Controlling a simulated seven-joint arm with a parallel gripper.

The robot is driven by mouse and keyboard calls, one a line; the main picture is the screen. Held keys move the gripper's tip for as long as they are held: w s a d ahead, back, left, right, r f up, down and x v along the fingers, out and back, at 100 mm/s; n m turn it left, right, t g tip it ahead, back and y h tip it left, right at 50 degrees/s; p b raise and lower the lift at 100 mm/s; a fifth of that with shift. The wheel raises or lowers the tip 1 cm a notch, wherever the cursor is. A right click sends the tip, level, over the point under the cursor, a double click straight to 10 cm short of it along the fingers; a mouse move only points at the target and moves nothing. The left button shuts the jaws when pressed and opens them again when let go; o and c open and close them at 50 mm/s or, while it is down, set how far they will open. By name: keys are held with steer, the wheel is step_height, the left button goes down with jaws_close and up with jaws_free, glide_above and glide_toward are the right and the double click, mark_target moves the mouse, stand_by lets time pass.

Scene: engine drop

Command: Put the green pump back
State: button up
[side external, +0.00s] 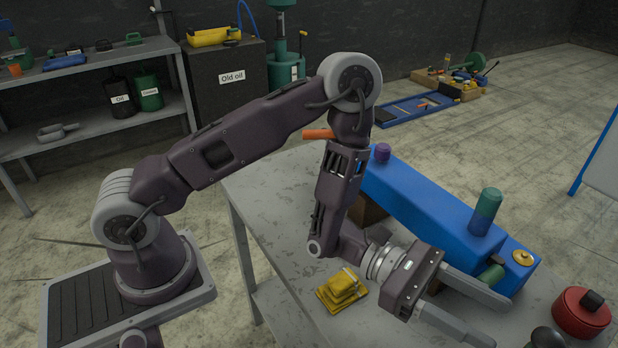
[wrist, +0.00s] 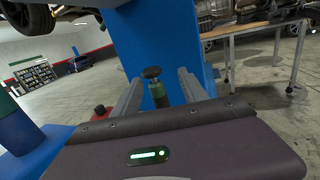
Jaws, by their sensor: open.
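A green cylinder with a dark stem and round black knob, which looks like the green pump (wrist: 160,96), stands upright in the wrist view, seen between the two fingers. A dark round knob (side external: 547,338) at the bottom edge of the side view seems to be its top; the body is cut off there. My gripper (side external: 500,323) is open and empty, its fingers pointing to the lower right, with the knob just past the tips. The long blue block (side external: 425,205) lies on the table behind the gripper. A small green cylinder (side external: 491,272) sits by its near side, partly hidden by a finger.
A green-and-blue cylinder (side external: 486,211) stands up from the block as an obstacle beside the gripper. A red round can (side external: 581,313) with a black knob is at right. A folded yellow cloth (side external: 342,291) lies on the grey table (side external: 275,200), whose left part is clear.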

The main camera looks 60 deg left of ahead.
steer(key=s+a+r+m+g+y, duration=0.2)
steer(key=s+r+m+g+y, duration=0.1)
steer(key=s+r+m+g, duration=1)
steer(key=s+a+m+t+y, duration=0.4)
steer(key=a+y, duration=0.1)
steer(key=a, duration=0.2)
steer(key=s+a+m+t+y, duration=0.3)
steer(key=s+a+y, duration=0.2)
steer(key=a, duration=0.3)
steer(key=w+a+r+t+y, duration=0.1)
steer(key=a+t+y, duration=0.3)
steer(key=a, duration=0.7)
steer(key=shift+w+a+m+t+y, duration=0.4)
steer(key=shift+w+t, duration=0.1)
steer(key=shift+t, duration=0.6)
steer(key=shift+c, duration=0.4)
